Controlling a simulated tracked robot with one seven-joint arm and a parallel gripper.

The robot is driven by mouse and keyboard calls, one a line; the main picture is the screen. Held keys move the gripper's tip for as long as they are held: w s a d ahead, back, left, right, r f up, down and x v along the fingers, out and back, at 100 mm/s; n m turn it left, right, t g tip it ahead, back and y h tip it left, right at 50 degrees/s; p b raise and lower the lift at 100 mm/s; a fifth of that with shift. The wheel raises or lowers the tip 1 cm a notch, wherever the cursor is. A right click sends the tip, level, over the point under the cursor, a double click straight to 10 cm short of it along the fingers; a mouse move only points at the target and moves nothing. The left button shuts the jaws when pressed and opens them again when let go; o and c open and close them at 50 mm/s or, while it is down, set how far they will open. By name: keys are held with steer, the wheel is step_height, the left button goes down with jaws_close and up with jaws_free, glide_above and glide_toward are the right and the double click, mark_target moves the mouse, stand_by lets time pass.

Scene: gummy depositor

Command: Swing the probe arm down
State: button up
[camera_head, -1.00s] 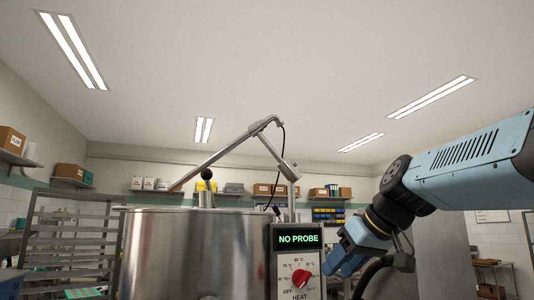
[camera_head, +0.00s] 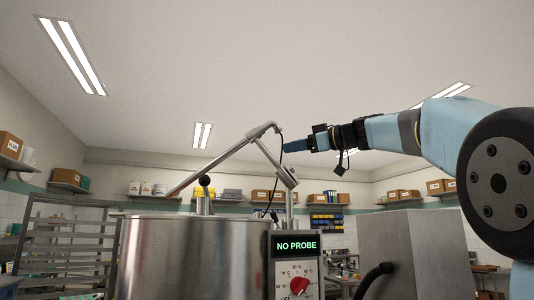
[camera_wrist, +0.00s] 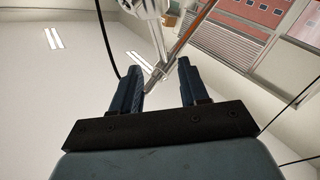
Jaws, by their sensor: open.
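The probe arm (camera_head: 228,156) is a metal bar raised above the steel kettle (camera_head: 190,250). It slopes from an elbow at its upper right down to a reddish tip at the left. My gripper (camera_head: 284,147) is just right of the elbow, pointing left. In the wrist view my gripper (camera_wrist: 158,80) is open, with the metal bar (camera_wrist: 178,52) beyond and between its two fingers. I cannot tell whether the fingers touch it. The control box display (camera_head: 296,246) reads NO PROBE.
A red heat knob (camera_head: 299,285) sits below the display. A wire rack (camera_head: 65,245) is at left and a grey cabinet (camera_head: 425,250) at right.

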mark_target(266, 152)
steer(key=x, duration=1)
steer(key=shift+w+a, duration=0.2)
steer(key=shift+c, duration=0.2)
jaws_close()
steer(key=shift+d, duration=0.1)
stand_by(0.7)
